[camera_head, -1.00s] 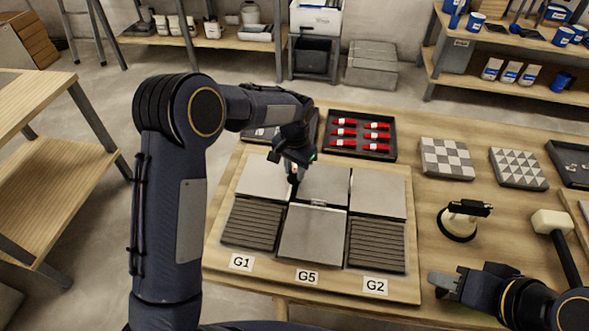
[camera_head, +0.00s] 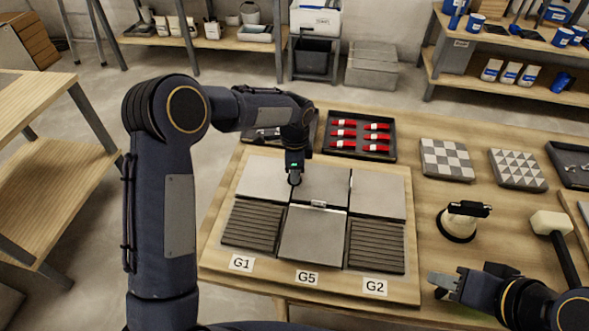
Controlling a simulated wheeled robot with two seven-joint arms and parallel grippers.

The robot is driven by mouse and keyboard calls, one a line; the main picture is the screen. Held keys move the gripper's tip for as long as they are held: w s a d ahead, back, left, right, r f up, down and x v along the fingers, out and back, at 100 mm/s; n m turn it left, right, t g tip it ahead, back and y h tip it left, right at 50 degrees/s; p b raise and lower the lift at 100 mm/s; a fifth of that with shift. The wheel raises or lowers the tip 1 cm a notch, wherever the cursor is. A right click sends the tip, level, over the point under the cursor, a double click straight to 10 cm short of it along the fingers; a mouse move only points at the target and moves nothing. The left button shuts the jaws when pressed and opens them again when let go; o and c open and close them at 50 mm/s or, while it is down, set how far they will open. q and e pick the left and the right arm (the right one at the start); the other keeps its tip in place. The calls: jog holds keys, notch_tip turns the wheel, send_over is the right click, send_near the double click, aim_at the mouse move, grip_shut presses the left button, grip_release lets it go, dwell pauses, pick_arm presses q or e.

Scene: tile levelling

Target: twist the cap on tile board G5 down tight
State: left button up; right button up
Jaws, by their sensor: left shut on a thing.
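Tile board G5 (camera_head: 312,237) is the middle column of light grey tiles, behind the G5 label (camera_head: 307,277). My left gripper (camera_head: 294,181) points down at the seam between the back left tile (camera_head: 262,179) and the back middle tile (camera_head: 326,184). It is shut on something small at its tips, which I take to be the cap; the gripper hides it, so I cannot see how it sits. A small metallic piece (camera_head: 318,203) shows on the seam between the two middle tiles. My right gripper (camera_head: 440,287) is at the lower right, apart from the board, and looks open and empty.
A black tray of red caps (camera_head: 359,158) stands behind the board. To the right are a black-and-white suction cup tool (camera_head: 460,220), a mallet (camera_head: 551,223) and two patterned tiles (camera_head: 446,159). Brown ribbed tiles (camera_head: 376,244) lie beside the front middle tile.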

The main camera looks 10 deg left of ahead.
pick_arm(q)
jog(key=shift+r+m, duration=0.1)
jog(key=shift+m, duration=1)
jog(key=o, duration=1)
notch_tip(320, 180, up, 8)
jog(key=shift+f, duration=0.25)
jog(key=shift+r, duration=0.1)
